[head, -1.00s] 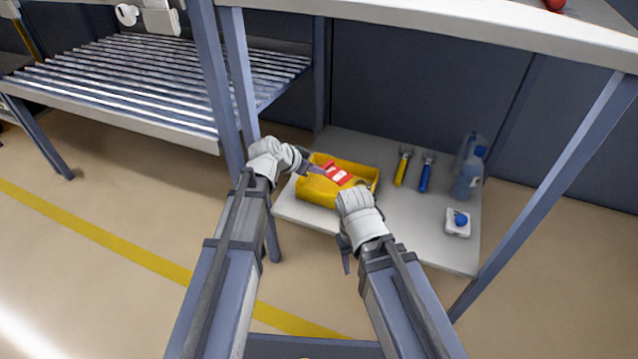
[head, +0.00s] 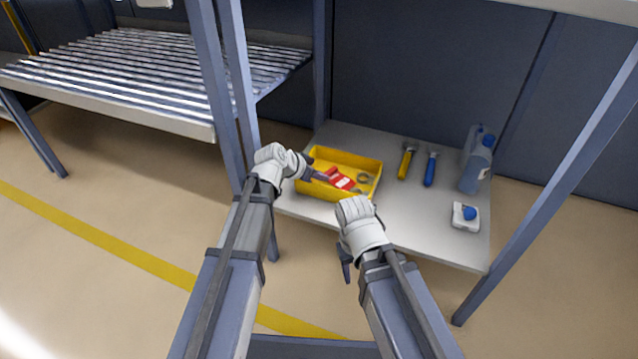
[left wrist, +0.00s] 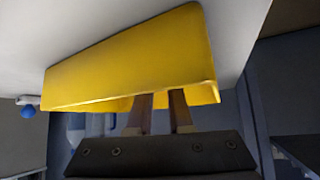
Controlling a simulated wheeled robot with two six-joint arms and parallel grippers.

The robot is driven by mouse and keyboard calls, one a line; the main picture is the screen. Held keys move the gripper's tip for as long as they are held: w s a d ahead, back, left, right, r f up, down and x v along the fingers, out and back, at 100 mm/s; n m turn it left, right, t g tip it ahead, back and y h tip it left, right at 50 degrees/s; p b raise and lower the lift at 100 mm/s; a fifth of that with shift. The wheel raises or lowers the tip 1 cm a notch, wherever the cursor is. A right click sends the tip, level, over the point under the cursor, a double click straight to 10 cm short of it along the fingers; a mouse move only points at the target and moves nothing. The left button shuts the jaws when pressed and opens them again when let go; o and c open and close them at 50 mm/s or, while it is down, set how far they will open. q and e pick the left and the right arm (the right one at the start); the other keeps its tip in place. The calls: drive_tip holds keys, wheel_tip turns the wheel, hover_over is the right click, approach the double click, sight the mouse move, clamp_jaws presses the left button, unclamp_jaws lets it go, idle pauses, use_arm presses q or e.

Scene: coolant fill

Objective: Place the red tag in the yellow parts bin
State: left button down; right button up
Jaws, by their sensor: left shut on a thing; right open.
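The yellow parts bin (head: 312,190) stands on the lower shelf. Its wall also fills the top of the left wrist view (left wrist: 130,62). The red tag (head: 341,179), with white markings, is inside the bin's outline, low against its interior. My left gripper (head: 320,175) is shut on the tag's left end. In the left wrist view its two fingers (left wrist: 160,112) reach past the bin's rim, and the tag is hidden. My right gripper (head: 345,264) is open and empty, in front of the shelf's front edge.
A grey ring-like part (head: 363,178) lies in the bin. Yellow-handled (head: 406,163) and blue-handled (head: 430,169) tools, a bluish jug (head: 475,170) and a white item with a blue cap (head: 465,216) stand or lie to the right. A shelf post (head: 232,90) rises left of the bin.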

use_arm(q)
drive_tip(key=shift+f, duration=0.15)
drive_tip(key=c, duration=0.8)
unclamp_jaws()
drive_tip(key=shift+c, duration=0.2)
drive_tip(key=p+v, duration=0.8)
drive_tip(key=v, duration=0.4)
drive_tip(key=shift+p, duration=0.4)
drive_tip(key=shift+s+d, duration=0.1)
drive_tip(key=shift+s, duration=0.05)
drive_tip(key=s+d+f+n+g+y, duration=0.2)
drive_tip(key=s+f+g+y, duration=0.1)
drive_tip(key=s, duration=0.7)
drive_tip(key=s+d+f+n+g+y, duration=0.2)
drive_tip(key=s+f+g+y, duration=0.1)
drive_tip(key=s, duration=0.7)
drive_tip(key=shift+s+d+g+y, duration=0.25)
drive_tip(key=shift+g+y, duration=0.25)
drive_tip(key=shift+y, duration=0.2)
